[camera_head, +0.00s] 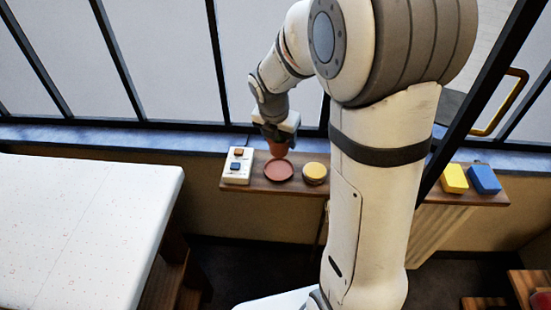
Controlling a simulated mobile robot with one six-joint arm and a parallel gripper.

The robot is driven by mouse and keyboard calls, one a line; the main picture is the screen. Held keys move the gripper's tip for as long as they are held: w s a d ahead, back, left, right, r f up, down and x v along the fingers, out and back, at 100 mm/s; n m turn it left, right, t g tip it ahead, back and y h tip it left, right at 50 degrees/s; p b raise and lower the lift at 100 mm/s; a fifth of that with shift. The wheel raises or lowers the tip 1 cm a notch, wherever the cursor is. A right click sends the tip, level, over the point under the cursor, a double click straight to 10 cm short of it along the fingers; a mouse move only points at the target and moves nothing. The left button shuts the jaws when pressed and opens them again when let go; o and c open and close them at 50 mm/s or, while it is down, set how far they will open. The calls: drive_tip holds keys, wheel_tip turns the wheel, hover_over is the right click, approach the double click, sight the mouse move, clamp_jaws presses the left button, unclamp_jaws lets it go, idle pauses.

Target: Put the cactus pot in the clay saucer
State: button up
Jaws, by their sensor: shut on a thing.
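The clay saucer (279,171) is a reddish-brown round dish on the narrow wooden shelf. My gripper (277,139) points down above the back edge of the saucer and is shut on the cactus pot. The terracotta cactus pot (278,150) hangs below the gripper, roughly upright. In the picture its lower end reaches the saucer's back rim; I cannot tell whether they touch. No cactus shows; the gripper covers the pot's top.
A white box with an orange and a blue button (237,166) stands left of the saucer. A round yellow-topped thing (314,172) stands close on the right. Yellow (454,179) and blue (484,180) blocks lie farther right. A white table (80,225) fills the left.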

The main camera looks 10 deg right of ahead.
sight(279, 147)
drive_tip(key=x, duration=0.4)
drive_tip(key=shift+s+a+f, duration=0.15)
drive_tip(key=shift+s+a, duration=0.1)
drive_tip(key=shift+s+f+b, duration=0.1)
drive_tip(key=shift+f+b, duration=0.25)
drive_tip(key=shift+f, duration=1.45)
drive_tip(key=shift+f, duration=0.15)
drive_tip(key=o, duration=1.1)
